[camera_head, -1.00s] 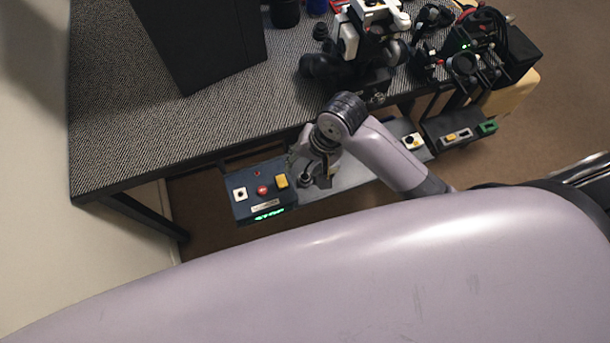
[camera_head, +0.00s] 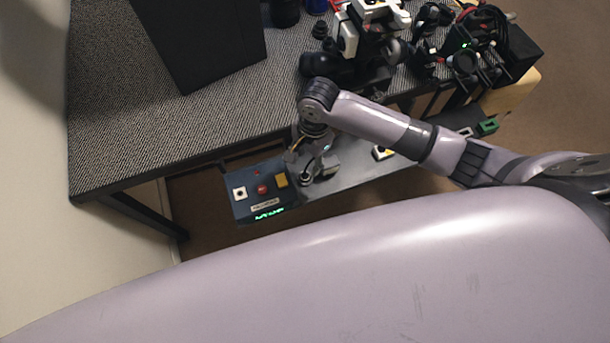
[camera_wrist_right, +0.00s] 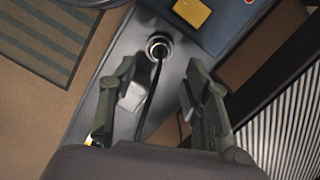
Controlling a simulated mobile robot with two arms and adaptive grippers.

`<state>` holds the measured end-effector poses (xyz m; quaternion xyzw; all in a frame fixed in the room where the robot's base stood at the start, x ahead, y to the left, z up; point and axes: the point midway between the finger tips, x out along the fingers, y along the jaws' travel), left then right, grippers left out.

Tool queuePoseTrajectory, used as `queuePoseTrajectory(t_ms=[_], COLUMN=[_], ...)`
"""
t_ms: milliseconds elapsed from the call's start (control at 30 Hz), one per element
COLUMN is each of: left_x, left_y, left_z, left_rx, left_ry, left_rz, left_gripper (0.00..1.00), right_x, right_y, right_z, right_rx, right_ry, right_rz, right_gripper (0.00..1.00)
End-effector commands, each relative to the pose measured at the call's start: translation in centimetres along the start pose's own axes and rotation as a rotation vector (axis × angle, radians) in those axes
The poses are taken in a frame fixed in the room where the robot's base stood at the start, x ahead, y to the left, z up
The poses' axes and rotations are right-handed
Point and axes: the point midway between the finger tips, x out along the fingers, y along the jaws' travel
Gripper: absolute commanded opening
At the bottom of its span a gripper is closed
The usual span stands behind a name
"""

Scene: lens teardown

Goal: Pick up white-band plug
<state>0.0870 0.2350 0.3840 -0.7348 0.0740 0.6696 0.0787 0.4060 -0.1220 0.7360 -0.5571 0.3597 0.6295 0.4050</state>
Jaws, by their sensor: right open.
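A round plug (camera_wrist_right: 159,45) with a pale ring around its end and a black cable stands on the grey shelf, ahead of my right gripper in the right wrist view. In the head view a small dark round piece (camera_head: 306,178), which seems to be the same plug, shows just below the fingers. My right gripper (camera_wrist_right: 160,66) is open, with one finger on each side of the cable and the plug slightly beyond the fingertips. It also shows in the head view (camera_head: 308,162), pointing down over the shelf. My left gripper is not in view.
A dark blue control box (camera_head: 245,205) with a red button and yellow and white squares stands left of the gripper. The grey shelf (camera_head: 350,177) runs right below the table edge. The textured tabletop (camera_head: 150,130) holds a black box (camera_head: 205,50) and optical equipment (camera_head: 365,40).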

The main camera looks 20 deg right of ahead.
Motion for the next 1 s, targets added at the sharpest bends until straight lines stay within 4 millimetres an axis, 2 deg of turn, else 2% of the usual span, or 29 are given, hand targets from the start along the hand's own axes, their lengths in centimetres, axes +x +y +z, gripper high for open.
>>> queuePoseTrajectory(t_ms=[100, 333, 600, 900, 1000], left_x=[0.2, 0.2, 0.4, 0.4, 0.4], left_y=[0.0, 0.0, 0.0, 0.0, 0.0], left_z=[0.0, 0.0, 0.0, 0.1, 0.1], left_rx=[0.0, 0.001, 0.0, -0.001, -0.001], left_ry=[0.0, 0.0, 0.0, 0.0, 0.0], left_rz=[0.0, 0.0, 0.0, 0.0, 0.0], left_gripper=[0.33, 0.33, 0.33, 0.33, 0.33], right_x=[1.6, 3.2, 7.0, 7.5, 7.5], right_y=[0.0, 0.0, -0.1, -0.1, -0.1], right_z=[0.0, -0.1, -0.5, -0.4, -0.4], right_rx=[0.0, -0.001, 0.0, -0.001, -0.001], right_ry=[0.0, 0.001, 0.001, 0.001, 0.001], right_rz=[0.001, 0.0, 0.0, -0.002, -0.002], right_gripper=[0.44, 0.44, 0.44, 0.44, 0.38])
